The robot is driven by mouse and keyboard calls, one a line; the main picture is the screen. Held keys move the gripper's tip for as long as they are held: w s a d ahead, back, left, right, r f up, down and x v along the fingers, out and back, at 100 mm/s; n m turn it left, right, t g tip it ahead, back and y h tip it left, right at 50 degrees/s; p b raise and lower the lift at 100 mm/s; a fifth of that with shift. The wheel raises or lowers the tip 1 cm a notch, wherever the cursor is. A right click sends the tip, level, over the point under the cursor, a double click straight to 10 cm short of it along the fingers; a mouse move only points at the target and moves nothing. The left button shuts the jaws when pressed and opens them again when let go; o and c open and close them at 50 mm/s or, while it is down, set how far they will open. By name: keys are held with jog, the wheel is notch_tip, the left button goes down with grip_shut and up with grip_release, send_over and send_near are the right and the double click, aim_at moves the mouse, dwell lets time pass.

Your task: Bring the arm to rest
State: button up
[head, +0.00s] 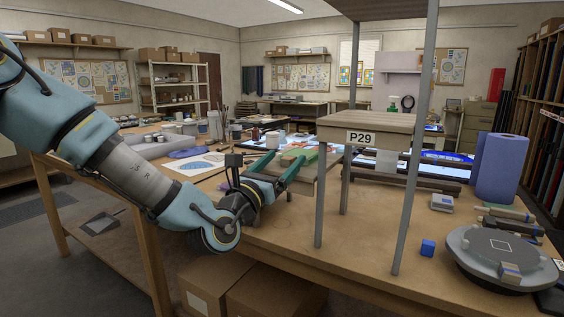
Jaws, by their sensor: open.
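My arm (145,170) reaches in from the left, with its wrist low at the front edge of the wooden workbench (275,230). My gripper (283,160) points away over the bench, with its two green fingers spread apart. It is open, and I see nothing held between the fingers.
A wooden shelf labelled P29 (372,130) stands on grey posts close right of my gripper. A patterned sheet (196,164) lies left. Cardboard boxes (215,283) sit below.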

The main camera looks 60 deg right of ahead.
jog(key=shift+o, duration=1)
jog(key=shift+a, duration=0.1)
jog(key=shift+a+p, duration=0.3)
jog(key=shift+a, duration=3)
